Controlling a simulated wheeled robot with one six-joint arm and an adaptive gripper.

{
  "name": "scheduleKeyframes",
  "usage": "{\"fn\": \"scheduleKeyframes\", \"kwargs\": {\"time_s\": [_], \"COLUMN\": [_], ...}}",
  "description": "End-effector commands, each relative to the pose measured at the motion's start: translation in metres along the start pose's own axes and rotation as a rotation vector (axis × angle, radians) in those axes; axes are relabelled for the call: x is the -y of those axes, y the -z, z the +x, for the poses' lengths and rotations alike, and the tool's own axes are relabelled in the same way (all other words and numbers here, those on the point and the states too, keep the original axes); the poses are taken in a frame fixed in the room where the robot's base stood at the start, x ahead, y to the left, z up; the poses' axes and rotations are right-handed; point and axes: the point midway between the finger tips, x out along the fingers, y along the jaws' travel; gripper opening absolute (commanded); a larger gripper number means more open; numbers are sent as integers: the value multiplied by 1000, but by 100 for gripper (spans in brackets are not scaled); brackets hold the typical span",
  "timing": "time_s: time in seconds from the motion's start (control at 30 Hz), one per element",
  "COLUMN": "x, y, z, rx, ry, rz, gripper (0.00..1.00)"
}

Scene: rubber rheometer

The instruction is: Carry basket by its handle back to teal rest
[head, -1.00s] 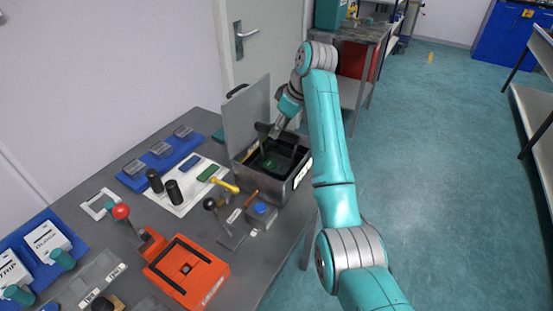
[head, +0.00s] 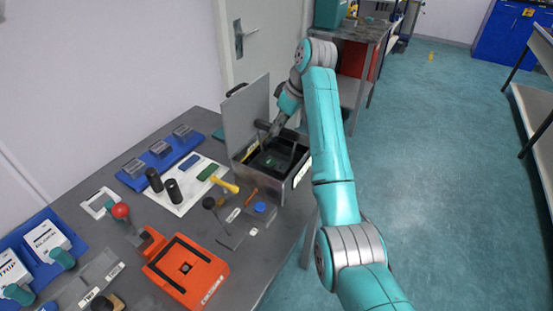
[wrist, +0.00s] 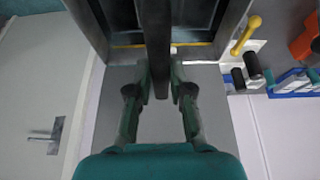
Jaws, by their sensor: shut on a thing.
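My gripper (head: 270,130) reaches down over the open metal box (head: 262,183) at the far end of the bench. In the wrist view, my gripper (wrist: 160,88) is shut on a dark upright bar, the basket's handle (wrist: 155,35). The dark basket (head: 280,157) is at the box opening, with a green patch inside it. I cannot tell whether it touches the box floor. A teal piece, which looks like the teal rest (head: 218,134), shows only as a sliver left of the box, mostly hidden by the raised lid.
The box's grey lid (head: 246,112) stands open on the left. A yellow-handled tool (head: 225,185), black cylinders (head: 172,190) on a white sheet, and an orange device (head: 185,268) occupy the bench nearer me. Open floor lies to the right.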

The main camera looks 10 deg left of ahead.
Motion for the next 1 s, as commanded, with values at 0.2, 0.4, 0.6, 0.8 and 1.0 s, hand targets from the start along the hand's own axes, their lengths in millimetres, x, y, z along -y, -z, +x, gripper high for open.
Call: {"fn": "scheduleKeyframes", "kwargs": {"time_s": [0.2, 0.4, 0.6, 0.8, 1.0], "x": [0, 0, 0, 0, -7], "y": [4, 8, 10, 9, 12], "z": [-10, -17, -22, -22, -31], "rx": [-1, -2, -1, -1, -2], "ry": [-1, -1, -1, -1, -6], "rz": [-1, -1, -1, -1, 10], "gripper": [0, 0, 0, 0, 0]}}
